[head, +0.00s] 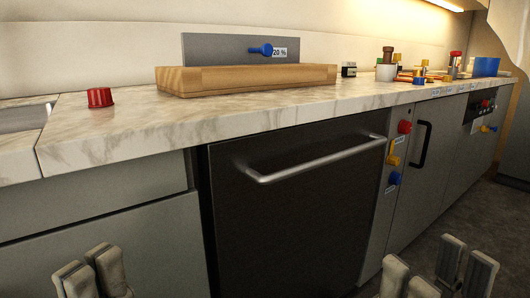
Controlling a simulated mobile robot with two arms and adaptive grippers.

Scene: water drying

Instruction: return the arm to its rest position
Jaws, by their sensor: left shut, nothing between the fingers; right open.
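My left gripper (91,268) is at the bottom left of the head view, low in front of the grey cabinets. Its fingers are together with nothing between them. My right gripper (434,270) is at the bottom right, with its fingers spread wide apart and nothing between them. Both grippers are well below the countertop and apart from the things on it. Most of both arms is out of view.
A marble countertop (110,135) runs across, with a red knob-like piece (100,97), a wooden board (250,79), a white cup (386,73) and a blue container (486,66). Below is a dark appliance door (300,220) with a protruding bar handle (315,161). Dark floor is clear at right.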

